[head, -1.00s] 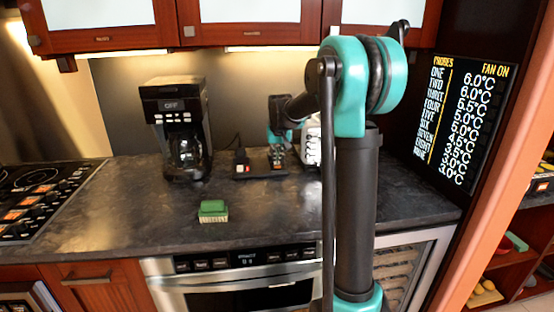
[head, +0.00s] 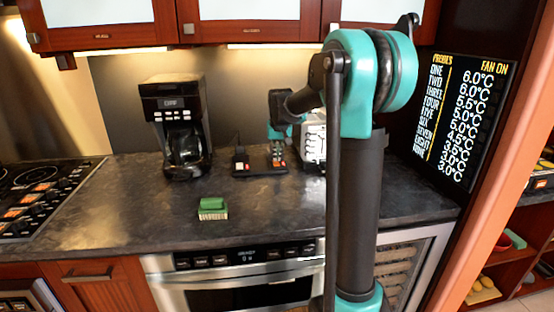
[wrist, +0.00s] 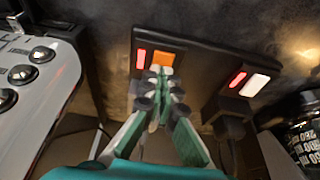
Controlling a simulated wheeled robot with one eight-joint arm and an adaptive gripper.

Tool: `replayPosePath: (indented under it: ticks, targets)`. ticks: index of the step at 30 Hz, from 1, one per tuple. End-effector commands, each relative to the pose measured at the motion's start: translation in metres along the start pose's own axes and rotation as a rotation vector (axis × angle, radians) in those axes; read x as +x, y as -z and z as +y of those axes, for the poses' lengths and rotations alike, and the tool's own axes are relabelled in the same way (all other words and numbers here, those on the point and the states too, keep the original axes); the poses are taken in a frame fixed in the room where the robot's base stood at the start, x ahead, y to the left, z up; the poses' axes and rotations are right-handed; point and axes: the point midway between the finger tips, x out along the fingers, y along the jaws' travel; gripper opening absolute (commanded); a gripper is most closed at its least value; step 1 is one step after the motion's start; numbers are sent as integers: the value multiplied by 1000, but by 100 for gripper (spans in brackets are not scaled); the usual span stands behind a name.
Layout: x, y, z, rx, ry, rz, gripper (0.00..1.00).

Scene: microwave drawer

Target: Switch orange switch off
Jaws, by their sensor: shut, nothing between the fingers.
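The orange switch (wrist: 162,61) is on a black power strip (wrist: 205,62), beside a glowing red light (wrist: 141,60). My gripper (wrist: 159,74) is shut and empty, its tips at the lower edge of the orange switch and covering part of it. I cannot tell whether they press on it or which way the switch is tilted. A white switch (wrist: 255,84) with another red light sits farther right on the strip. In the head view, my gripper (head: 277,157) points down at the strip (head: 246,173) on the counter.
A black coffee maker (head: 180,110) stands left of the strip, and a white toaster (head: 314,140) is close on its right. A black plug (wrist: 232,110) and cord are right of my fingers. A green-topped sponge (head: 212,205) lies on the open front counter (head: 130,220).

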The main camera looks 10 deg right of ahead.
Motion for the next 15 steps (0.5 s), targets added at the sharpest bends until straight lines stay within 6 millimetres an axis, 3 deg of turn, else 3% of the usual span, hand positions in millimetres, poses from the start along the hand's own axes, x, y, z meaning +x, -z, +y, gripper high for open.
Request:
replayPosePath:
  ticks: [4,15]
  targets:
    - [-27,12,1,1,0,-1,0]
    - [-102,10,1,0,0,0,0]
